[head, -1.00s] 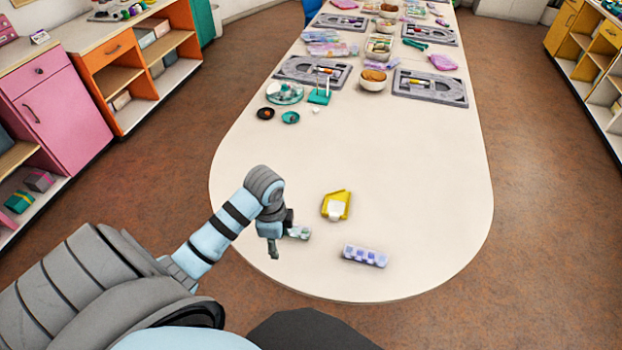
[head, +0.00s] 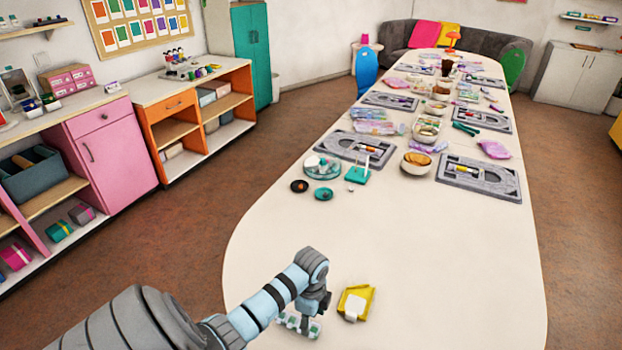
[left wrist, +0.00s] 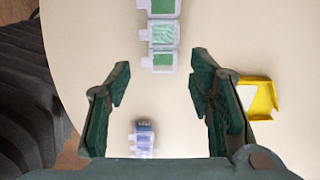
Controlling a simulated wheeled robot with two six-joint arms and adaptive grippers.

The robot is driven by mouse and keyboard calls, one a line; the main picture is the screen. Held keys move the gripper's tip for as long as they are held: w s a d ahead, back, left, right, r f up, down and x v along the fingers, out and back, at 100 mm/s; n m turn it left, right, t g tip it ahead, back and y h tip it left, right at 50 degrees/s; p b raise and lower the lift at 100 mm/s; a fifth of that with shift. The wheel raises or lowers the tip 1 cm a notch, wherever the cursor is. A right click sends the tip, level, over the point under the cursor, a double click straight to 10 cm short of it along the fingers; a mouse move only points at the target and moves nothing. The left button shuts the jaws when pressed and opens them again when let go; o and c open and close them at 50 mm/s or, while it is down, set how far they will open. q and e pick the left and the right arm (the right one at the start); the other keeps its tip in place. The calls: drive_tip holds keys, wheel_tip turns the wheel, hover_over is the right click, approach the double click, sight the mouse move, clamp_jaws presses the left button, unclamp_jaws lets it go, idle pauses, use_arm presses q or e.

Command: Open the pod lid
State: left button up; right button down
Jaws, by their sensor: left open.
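A row of clear pods with green contents lies on the table near its front left. In the left wrist view it runs down from the top edge, and its nearest pod (left wrist: 160,62) is just beyond the gap between my fingertips. Tabs stick out on the left of the pods, and their lids look flat. In the head view the pod row (head: 290,321) is partly hidden by my arm. My left gripper (head: 318,304) is low over that row; its fingers (left wrist: 164,72) are apart and empty. My right gripper is not in view.
A yellow tray (head: 371,292) lies just right of my left gripper. A purple pod row (left wrist: 143,140) shows lower in the left wrist view. Grey bead boards (head: 478,178), a bowl (head: 416,166) and small dishes (head: 323,194) stand farther back. The table between is clear.

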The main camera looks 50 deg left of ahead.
sight(311, 327)
use_arm(q)
drive_tip(key=f, duration=0.3)
drive_tip(key=shift+w+f+b, duration=0.15)
drive_tip(key=shift+w+b, duration=0.15)
drive_tip(key=shift+f, duration=0.25)
drive_tip(key=shift+s+r, duration=0.15)
drive_tip(key=shift+s, duration=0.05)
clamp_jaws()
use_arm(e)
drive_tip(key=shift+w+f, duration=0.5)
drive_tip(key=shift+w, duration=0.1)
use_arm(q)
drive_tip(key=c, duration=1.1)
unclamp_jaws()
drive_tip(key=shift+c, duration=0.2)
drive_tip(key=o, duration=1.1)
drive_tip(key=shift+o, duration=0.2)
